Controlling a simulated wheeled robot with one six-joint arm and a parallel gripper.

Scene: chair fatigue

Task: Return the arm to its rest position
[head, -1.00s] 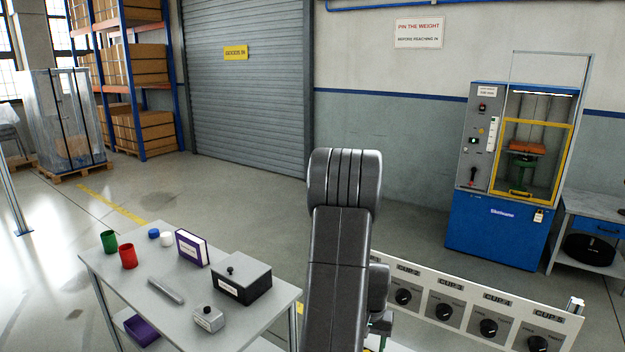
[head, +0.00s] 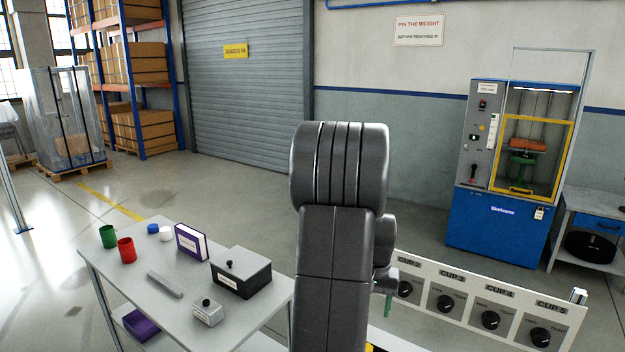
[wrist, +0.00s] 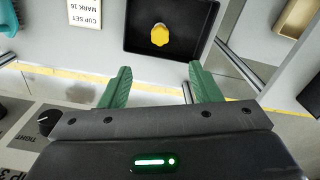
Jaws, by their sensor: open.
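My gripper (wrist: 160,88) shows in the wrist view with its two green fingers spread apart and nothing between them. In the head view my dark grey arm stands up in the middle foreground, and a bit of the green gripper (head: 388,284) shows at its right side. Most of the gripper is hidden by the arm in the head view.
A table (head: 137,268) with cups, boxes and a book stands at the left. A white panel with several cup dials (head: 490,320) is close at the right. A blue test machine (head: 497,228) stands at the back right. The floor toward the shutter (head: 250,100) is clear.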

